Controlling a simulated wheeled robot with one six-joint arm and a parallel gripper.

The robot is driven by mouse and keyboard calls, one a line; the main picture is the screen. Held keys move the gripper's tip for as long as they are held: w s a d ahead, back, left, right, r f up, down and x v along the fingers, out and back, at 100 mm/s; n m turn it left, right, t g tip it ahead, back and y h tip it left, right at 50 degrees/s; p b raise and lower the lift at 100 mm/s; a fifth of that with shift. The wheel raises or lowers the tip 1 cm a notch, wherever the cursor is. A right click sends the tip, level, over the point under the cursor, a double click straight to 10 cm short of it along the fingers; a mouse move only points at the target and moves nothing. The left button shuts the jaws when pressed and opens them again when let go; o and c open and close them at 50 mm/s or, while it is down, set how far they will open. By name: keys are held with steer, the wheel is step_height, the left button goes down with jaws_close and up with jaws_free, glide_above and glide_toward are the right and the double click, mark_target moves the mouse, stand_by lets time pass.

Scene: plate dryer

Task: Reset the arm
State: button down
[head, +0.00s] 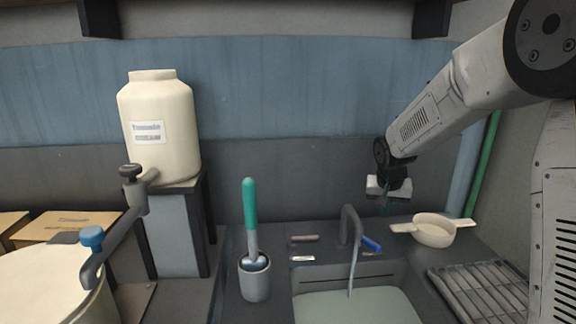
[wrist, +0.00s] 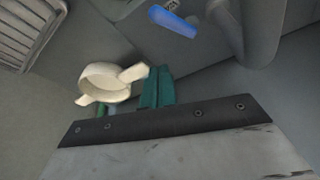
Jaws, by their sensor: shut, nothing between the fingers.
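My gripper (head: 384,210) hangs at the end of my arm above the back of the counter, between the faucet and the cream two-handled strainer. Its teal fingers are together with nothing between them; they also show in the wrist view (wrist: 157,88). The fingers look clear of the counter and touch nothing that I can see. In the wrist view the cream strainer (wrist: 104,82) appears left of the fingers, one handle close beside them in the picture.
The faucet (head: 350,228) with a blue handle (head: 371,243) runs water into the filled sink (head: 358,306). A metal rack (head: 478,290) lies at right. A green-handled brush (head: 250,203) stands in a grey cup (head: 255,282). A cream tank (head: 160,125) stands left.

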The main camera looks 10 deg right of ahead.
steer(key=s+a+r+n, duration=0.1)
steer(key=s+a+r, duration=0.1)
steer(key=s, duration=1.1)
steer(key=s+a+r+n+g+y, duration=0.1)
steer(key=s+r, duration=0.4)
steer(key=s, duration=0.8)
steer(key=s+a+r+n, duration=0.2)
steer(key=s+a+r, duration=0.1)
steer(key=s, duration=1)
steer(key=shift+s+a+r+g+y, duration=0.15)
steer(key=shift+s+a+g+y, duration=0.2)
steer(key=shift+a, duration=0.5)
